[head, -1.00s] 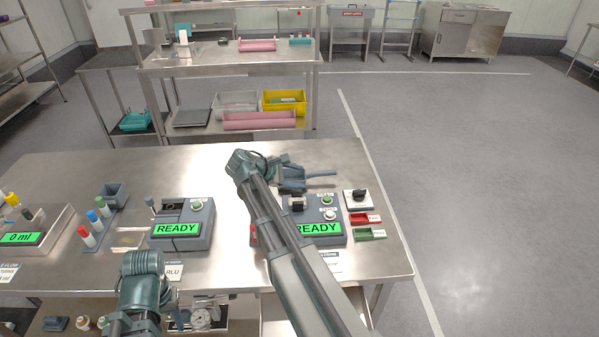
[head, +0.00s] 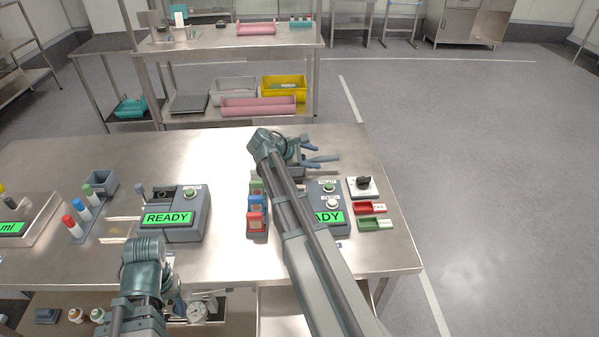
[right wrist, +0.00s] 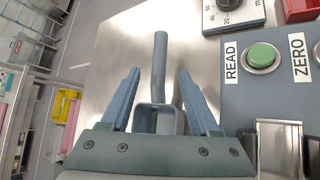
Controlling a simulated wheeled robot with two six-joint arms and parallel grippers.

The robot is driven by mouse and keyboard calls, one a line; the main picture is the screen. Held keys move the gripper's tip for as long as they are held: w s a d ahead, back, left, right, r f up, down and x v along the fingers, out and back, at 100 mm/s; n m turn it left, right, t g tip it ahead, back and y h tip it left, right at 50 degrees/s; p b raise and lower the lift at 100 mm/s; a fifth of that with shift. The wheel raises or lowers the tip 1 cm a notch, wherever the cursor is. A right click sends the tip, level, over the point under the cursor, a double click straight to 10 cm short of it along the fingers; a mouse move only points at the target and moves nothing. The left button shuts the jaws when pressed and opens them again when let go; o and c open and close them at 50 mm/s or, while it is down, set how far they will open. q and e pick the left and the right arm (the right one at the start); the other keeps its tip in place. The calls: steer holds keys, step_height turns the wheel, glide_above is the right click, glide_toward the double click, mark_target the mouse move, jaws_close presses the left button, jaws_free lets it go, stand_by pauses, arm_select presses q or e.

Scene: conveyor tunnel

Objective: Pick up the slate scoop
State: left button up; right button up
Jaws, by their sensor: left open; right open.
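The slate scoop (right wrist: 159,62) lies on the steel table, its handle pointing away from my right gripper in the right wrist view. Its square bowl (right wrist: 142,119) sits low between the fingers. My right gripper (right wrist: 159,90) is open, with one finger on each side of the scoop and a gap to the handle. In the head view the scoop's handle (head: 328,158) shows just past my right gripper (head: 312,154); the arm and gripper hide the rest. My left gripper (head: 172,302) is low at the table's front edge, its fingers mostly hidden, away from the scoop.
A device with a READY screen and buttons (head: 334,196) stands close to the scoop, partly behind my right arm. A dial box (head: 362,187) and red and green trays (head: 374,224) are to its right. Another READY device (head: 180,213) stands left. The table's back middle is clear.

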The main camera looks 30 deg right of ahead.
mark_target(320, 159)
steer(key=shift+d+f, duration=0.25)
steer(key=shift+d, duration=0.1)
steer(key=shift+f, duration=0.1)
steer(key=b+x, duration=0.3)
steer(key=x, duration=0.1)
steer(key=shift+w+f, duration=0.2)
steer(key=shift+f, duration=0.1)
steer(key=shift+d+f+b, duration=0.2)
steer(key=shift+d+b, duration=0.1)
steer(key=shift+d, duration=0.05)
steer(key=shift+r, duration=0.15)
jaws_close()
